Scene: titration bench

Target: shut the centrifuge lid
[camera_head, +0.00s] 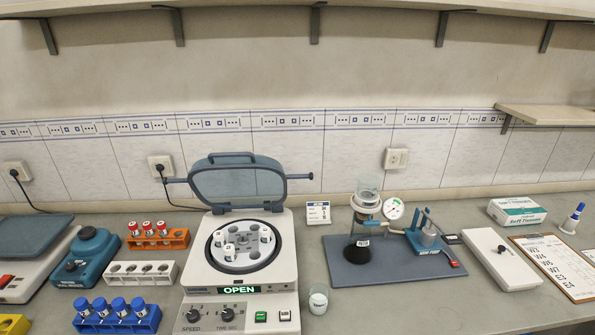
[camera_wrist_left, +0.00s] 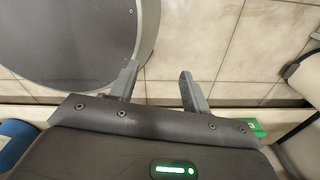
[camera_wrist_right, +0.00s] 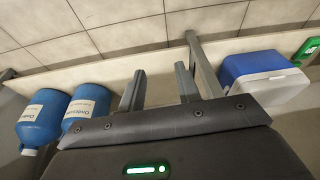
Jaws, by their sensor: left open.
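The centrifuge (camera_head: 277,303) stands on the bench in the middle left of the head view. Its lid (camera_head: 237,182) is raised, upright behind the bowl, with a dark grey frame, a see-through pane and a side knob at each end. The rotor (camera_head: 241,262) is uncovered and holds several white-capped tubes. The display (camera_head: 239,289) reads OPEN. Neither gripper shows in the head view. My left gripper (camera_wrist_left: 160,84) is open and empty in the left wrist view, away from the centrifuge. My right gripper (camera_wrist_right: 160,85) has its fingers apart with nothing between them.
Left of the centrifuge are an orange rack (camera_head: 178,242), a white rack (camera_head: 118,281) and a blue rack (camera_head: 146,325). Blue bottles (camera_wrist_right: 42,117) and a cooler box (camera_wrist_right: 265,82) show in the right wrist view.

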